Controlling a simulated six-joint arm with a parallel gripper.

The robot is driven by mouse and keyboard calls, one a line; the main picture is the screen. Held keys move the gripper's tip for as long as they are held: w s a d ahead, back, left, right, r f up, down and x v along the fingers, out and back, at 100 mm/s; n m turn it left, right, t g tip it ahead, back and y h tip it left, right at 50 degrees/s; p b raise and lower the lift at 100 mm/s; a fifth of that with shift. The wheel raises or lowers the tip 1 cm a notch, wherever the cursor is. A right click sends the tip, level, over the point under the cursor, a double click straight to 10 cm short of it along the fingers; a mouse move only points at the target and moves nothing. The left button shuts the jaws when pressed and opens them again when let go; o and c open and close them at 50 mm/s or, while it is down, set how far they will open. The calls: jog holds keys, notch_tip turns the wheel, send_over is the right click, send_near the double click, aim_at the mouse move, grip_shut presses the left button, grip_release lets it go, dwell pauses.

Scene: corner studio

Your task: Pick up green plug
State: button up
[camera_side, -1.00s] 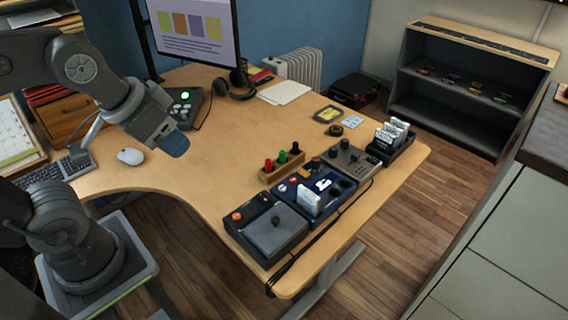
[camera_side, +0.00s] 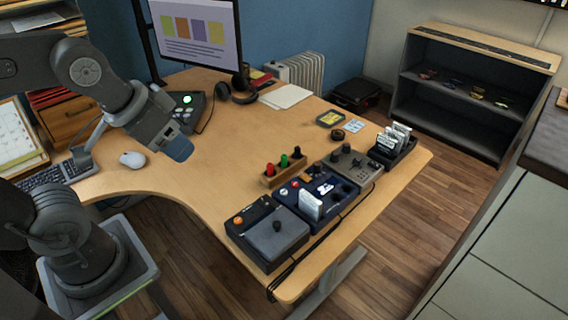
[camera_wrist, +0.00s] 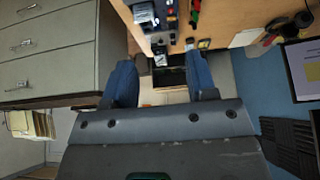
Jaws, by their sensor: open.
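The green plug (camera_side: 284,161) stands upright in a small wooden block (camera_side: 285,178), between a red plug (camera_side: 269,170) and a black plug (camera_side: 297,152). My gripper (camera_side: 178,149) is above the desk, left of the block and well apart from it, with its blue fingers pointing down and right. In the wrist view my gripper (camera_wrist: 160,80) has its two blue fingers spread with nothing held between them.
Control boxes stand along the desk's front edge: a grey one (camera_side: 276,238), a navy one (camera_side: 333,204) and another grey one (camera_side: 353,164). A black rack of white cards (camera_side: 398,138) is at the right. A mouse (camera_side: 132,159) lies at the left. The middle desk is clear.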

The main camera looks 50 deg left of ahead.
jog(key=w+a+r+n+g, duration=0.25)
jog(key=w+n, duration=0.25)
jog(key=w, duration=0.7)
jog(key=n+g+y, duration=0.1)
jog(key=n+g, duration=0.2)
jog(key=n, duration=0.8)
send_over(284, 155)
jog(key=d, duration=0.2)
notch_tip(284, 155, down, 20)
jog(key=shift+a+f, duration=0.3)
jog(key=shift+f, duration=2.1)
jog(key=shift+a+f, duration=0.35)
jog(key=shift+f, duration=2.05)
jog(key=shift+a+f, duration=0.3)
jog(key=shift+f, duration=2.1)
jog(key=shift+c, duration=0.3)
grip_shut()
